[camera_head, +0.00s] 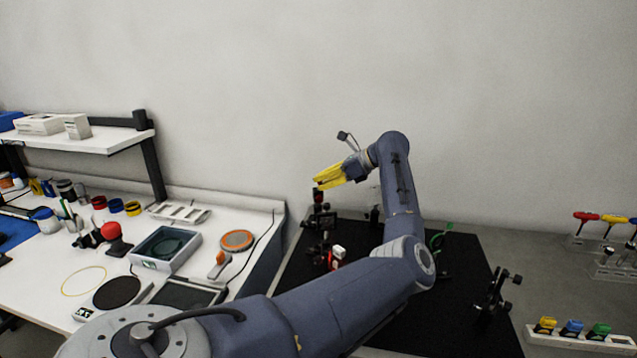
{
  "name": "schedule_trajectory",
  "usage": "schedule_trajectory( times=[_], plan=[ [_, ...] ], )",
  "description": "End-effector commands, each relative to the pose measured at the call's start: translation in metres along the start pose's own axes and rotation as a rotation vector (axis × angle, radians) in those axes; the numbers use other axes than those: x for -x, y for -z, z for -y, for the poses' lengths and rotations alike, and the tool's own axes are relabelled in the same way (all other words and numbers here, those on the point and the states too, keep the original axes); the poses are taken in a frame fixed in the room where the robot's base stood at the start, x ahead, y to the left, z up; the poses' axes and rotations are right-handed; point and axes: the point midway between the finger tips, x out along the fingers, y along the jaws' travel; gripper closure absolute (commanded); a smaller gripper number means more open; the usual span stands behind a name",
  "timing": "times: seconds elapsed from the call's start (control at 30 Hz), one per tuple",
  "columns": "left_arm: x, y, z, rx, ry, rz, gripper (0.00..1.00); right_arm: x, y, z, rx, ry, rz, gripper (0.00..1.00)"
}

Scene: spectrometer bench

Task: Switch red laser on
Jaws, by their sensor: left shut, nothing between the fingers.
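My left gripper (316,184) has yellow fingers and is shut and empty, pointing left above the far left part of the black optical board (462,308). Just below its fingertips stands a dark post-mounted device with a red part (318,196). A small white and red device (337,256) stands nearer on the board. I cannot tell which of these is the red laser, and no switch can be made out. It is too small to tell whether the fingertips touch the device below. My right gripper is not in view.
A dark optical mount (494,292) stands on the board's right side, and a green part (438,240) is behind my arm. A rack of coloured drivers (598,220) and a white holder (580,340) lie right. The white bench (85,250) on the left is crowded.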

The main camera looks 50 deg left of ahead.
Motion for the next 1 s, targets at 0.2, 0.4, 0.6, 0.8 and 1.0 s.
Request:
schedule_trajectory(
  times=[0.2,0.4,0.6,0.8,1.0],
  plan=[
    [0.0047,-0.0055,0.0025,-0.033,-0.033,0.115,1.00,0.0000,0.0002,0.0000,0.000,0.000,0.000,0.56],
    [0.0069,-0.0047,0.0033,-0.051,-0.051,0.168,1.00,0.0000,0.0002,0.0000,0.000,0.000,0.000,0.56],
    [0.0075,-0.0044,0.0035,-0.057,-0.058,0.187,1.00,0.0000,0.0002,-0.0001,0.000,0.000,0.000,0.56],
    [0.0078,-0.0043,0.0035,-0.057,-0.058,0.189,1.00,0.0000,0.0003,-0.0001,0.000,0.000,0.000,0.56],
    [0.0079,-0.0043,0.0035,-0.057,-0.058,0.188,0.97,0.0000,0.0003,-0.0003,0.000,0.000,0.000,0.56]
  ],
)
